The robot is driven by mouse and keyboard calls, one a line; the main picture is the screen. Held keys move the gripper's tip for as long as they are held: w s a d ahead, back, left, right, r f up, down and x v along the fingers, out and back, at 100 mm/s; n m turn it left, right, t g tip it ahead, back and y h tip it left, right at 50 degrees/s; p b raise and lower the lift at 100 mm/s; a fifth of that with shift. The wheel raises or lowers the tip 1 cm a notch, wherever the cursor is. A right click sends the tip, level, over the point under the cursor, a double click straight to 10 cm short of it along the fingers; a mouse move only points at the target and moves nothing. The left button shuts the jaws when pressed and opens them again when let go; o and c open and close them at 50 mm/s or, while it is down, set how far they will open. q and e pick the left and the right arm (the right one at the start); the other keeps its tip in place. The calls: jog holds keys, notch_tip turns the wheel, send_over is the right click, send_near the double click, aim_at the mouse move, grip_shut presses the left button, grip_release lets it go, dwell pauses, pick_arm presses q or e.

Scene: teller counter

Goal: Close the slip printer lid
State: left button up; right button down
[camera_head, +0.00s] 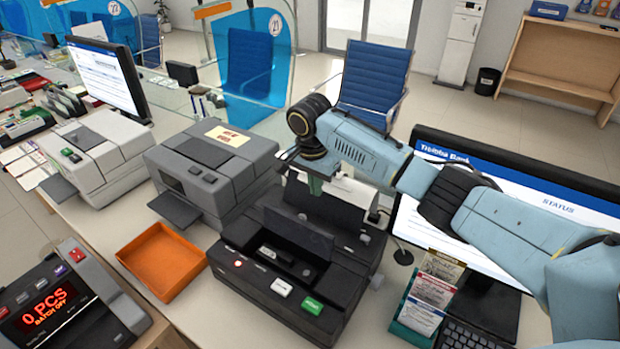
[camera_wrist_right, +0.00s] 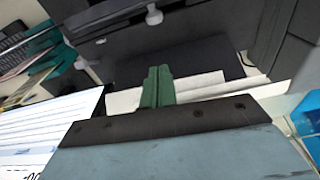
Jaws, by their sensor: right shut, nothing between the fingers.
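The slip printer (camera_head: 290,275) is the black machine at the middle front of the counter. Its lid (camera_head: 298,231) stands raised, and the dark recess under it shows. A red light, a white button and a green button are on its front. My right gripper (camera_head: 313,184) is above the back of the printer, behind the raised lid, with its green fingers pointing down. In the right wrist view the fingers (camera_wrist_right: 158,86) are together and empty, close to the dark printer body (camera_wrist_right: 180,45). I cannot tell if they touch it. My left gripper is not in view.
A grey machine (camera_head: 212,172) and an orange tray (camera_head: 160,262) stand left of the printer. A monitor (camera_head: 540,215), a card holder (camera_head: 418,312) and a keyboard (camera_head: 470,338) are on the right. A banknote counter (camera_head: 70,300) is at the front left.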

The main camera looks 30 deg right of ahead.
aim_at(299, 228)
jog(key=f, duration=0.6)
jog(key=shift+w+d+f, duration=0.1)
jog(key=shift+w+d, duration=0.15)
jog(key=shift+d, duration=0.1)
jog(key=a, duration=0.1)
jog(key=s, duration=0.1)
jog(key=a, duration=0.1)
jog(key=shift+s+a+r+p, duration=0.15)
jog(key=shift+a+r+p, duration=0.2)
jog(key=shift+p, duration=0.05)
jog(key=shift+s+a, duration=0.15)
jog(key=shift+a, duration=0.25)
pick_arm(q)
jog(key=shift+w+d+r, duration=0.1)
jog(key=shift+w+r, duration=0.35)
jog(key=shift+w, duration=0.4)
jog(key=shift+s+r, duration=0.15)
